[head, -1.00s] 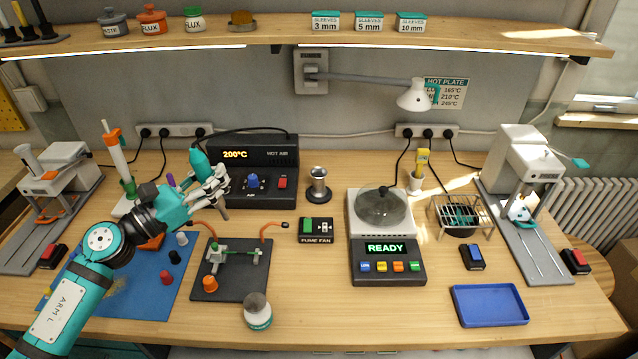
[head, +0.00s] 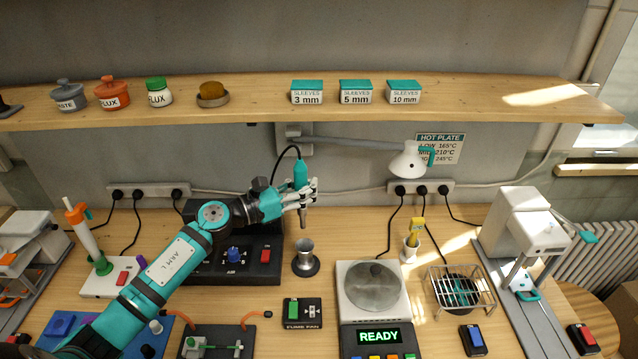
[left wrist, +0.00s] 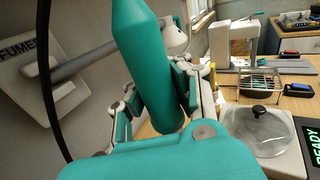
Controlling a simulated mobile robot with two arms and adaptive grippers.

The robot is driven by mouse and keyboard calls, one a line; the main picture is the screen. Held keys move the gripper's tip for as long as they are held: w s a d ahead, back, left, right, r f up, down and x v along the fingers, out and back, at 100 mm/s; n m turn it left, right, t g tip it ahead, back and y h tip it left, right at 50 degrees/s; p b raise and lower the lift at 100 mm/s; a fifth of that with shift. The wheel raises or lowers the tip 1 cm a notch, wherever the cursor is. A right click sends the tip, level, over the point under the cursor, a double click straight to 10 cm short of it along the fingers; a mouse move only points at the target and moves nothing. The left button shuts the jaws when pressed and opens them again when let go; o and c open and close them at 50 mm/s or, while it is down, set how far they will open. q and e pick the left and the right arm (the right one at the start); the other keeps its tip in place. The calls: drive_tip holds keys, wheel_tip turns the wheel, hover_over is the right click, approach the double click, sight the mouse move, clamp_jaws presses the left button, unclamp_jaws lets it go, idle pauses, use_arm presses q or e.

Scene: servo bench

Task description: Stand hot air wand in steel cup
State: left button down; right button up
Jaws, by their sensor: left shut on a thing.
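The hot air wand (head: 300,174) has a teal handle, a dark cord at its top and a metal nozzle pointing down. My left gripper (head: 305,192) is shut on it and holds it upright. In the left wrist view the teal handle (left wrist: 148,75) stands between the fingers (left wrist: 165,95). The steel cup (head: 305,258) stands upright on a dark round base on the bench. The wand's nozzle hangs above the cup, apart from it, in the head view. The cup cannot be seen in the left wrist view. My right gripper is not in view.
The hot air station (head: 265,240) is behind my left arm. The hot plate (head: 372,290) with its glass lid is right of the cup, and the fume fan switch (head: 302,312) is in front of it.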

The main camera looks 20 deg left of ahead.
sight(301, 223)
use_arm(q)
drive_tip(key=shift+d+f+b, duration=0.1)
drive_tip(key=shift+f+b, duration=3.7)
drive_tip(key=shift+f, duration=1.3)
drive_tip(key=shift+w+f+b, duration=0.1)
drive_tip(key=shift+f+b, duration=1.65)
drive_tip(key=shift+b, duration=0.6)
drive_tip(key=c, duration=1.2)
unclamp_jaws()
drive_tip(key=shift+o, duration=0.2)
